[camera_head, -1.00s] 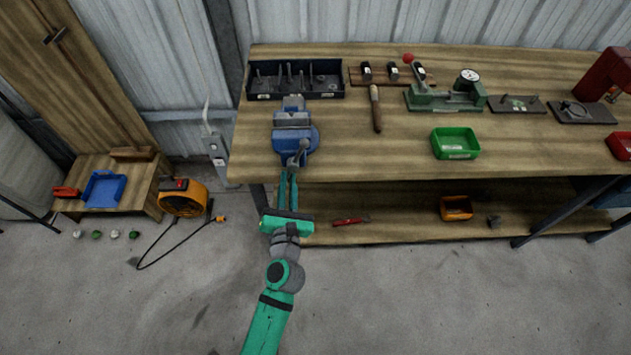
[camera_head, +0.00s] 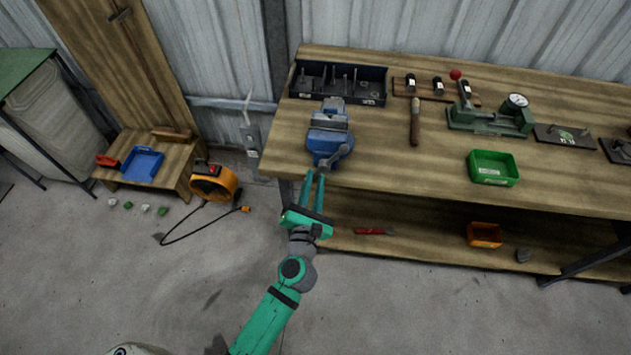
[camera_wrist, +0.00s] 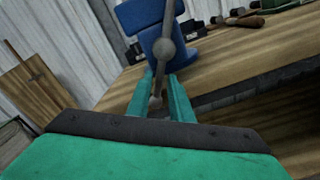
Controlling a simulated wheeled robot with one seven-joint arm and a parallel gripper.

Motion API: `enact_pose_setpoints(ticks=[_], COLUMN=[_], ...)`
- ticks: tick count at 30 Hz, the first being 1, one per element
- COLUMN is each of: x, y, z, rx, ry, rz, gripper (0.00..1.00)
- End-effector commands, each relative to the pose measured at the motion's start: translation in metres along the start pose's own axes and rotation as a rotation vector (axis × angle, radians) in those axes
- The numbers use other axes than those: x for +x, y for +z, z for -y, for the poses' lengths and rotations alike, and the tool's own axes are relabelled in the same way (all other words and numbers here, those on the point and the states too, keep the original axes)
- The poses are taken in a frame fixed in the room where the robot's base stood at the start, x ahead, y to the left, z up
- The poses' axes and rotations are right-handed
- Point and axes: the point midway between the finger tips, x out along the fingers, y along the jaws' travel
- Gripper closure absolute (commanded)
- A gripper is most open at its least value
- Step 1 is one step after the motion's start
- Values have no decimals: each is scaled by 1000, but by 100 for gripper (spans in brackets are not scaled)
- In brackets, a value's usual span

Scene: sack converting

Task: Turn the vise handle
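The blue vise (camera_head: 329,132) is mounted at the near left edge of the workbench. Its grey handle (camera_head: 335,156) is a bar with a round knob, slanting down to the left at the vise's front. In the wrist view the handle (camera_wrist: 164,48) runs from the top down to a ball end between my fingers.
The workbench (camera_head: 385,165) holds a dark tool tray (camera_head: 375,87), a hammer-like tool (camera_head: 415,122), a green bin (camera_head: 492,168) and a green fixture (camera_head: 488,119). An orange bin (camera_head: 485,235) sits on the lower shelf.

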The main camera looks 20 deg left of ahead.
Motion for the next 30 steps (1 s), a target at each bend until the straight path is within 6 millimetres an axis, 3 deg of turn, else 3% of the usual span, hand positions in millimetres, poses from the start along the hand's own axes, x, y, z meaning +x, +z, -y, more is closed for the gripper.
enact_pose_setpoints(ticks=[14,30], x=[-6,-84], y=[2,1], z=[-1,0], rx=[1,0], ry=[1,1], rz=[3,1], gripper=[70,70])
